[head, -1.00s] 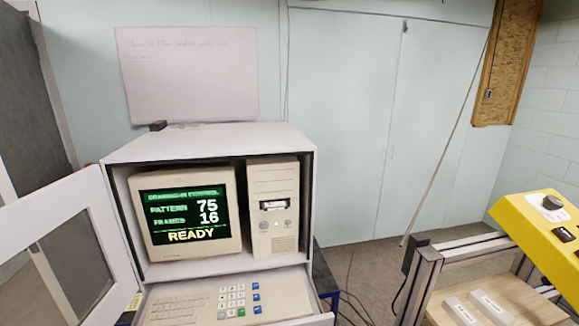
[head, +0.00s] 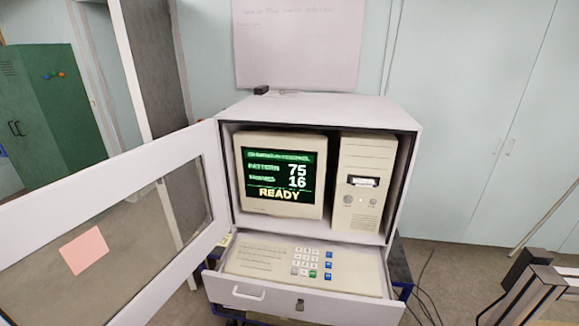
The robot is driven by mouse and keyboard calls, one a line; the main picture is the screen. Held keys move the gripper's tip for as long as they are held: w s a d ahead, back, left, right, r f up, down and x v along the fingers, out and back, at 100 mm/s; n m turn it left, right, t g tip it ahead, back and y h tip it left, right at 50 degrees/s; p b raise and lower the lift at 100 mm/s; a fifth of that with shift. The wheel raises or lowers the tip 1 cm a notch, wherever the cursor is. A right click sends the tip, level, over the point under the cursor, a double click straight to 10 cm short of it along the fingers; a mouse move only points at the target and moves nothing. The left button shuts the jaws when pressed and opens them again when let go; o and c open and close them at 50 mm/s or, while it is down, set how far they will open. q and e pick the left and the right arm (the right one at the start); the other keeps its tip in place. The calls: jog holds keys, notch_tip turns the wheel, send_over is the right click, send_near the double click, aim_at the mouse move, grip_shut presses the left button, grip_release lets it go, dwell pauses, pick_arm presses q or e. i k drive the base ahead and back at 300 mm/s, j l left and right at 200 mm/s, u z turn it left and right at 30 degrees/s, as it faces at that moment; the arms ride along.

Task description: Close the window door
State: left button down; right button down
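The window door (head: 217,173) is a white frame around a clear pane, with a pink note (head: 84,249) on the pane. It stands wide open, hinged at the left side of the white cabinet (head: 330,108) and swung out to the left towards me. Inside the cabinet are a monitor (head: 280,175) reading READY and a beige computer tower (head: 365,185). Below them a drawer (head: 300,300) with a keyboard (head: 300,262) is pulled out. Neither of my grippers shows in the head view.
A green locker (head: 50,100) stands at the far left, behind the door. A whiteboard (head: 300,40) hangs above the cabinet. A metal frame part (head: 530,285) is at the lower right.

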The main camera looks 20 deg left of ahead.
aim_at(29, 222)
jog(key=k+j+z, duration=0.1)
jog(key=k+j, duration=0.5)
jog(key=j, duration=0.2)
jog(key=k+j+z, duration=0.1)
jog(key=k+j, duration=0.25)
jog(key=j, duration=0.6)
jog(key=k+j+z, duration=0.15)
jog(key=j, duration=0.55)
jog(key=i+j+z, duration=0.1)
jog(key=j, duration=0.3)
jog(key=i+j+z, duration=0.1)
jog(key=j, duration=0.3)
jog(key=i+j, duration=0.1)
jog(key=j, duration=0.35)
jog(key=z, duration=0.05)
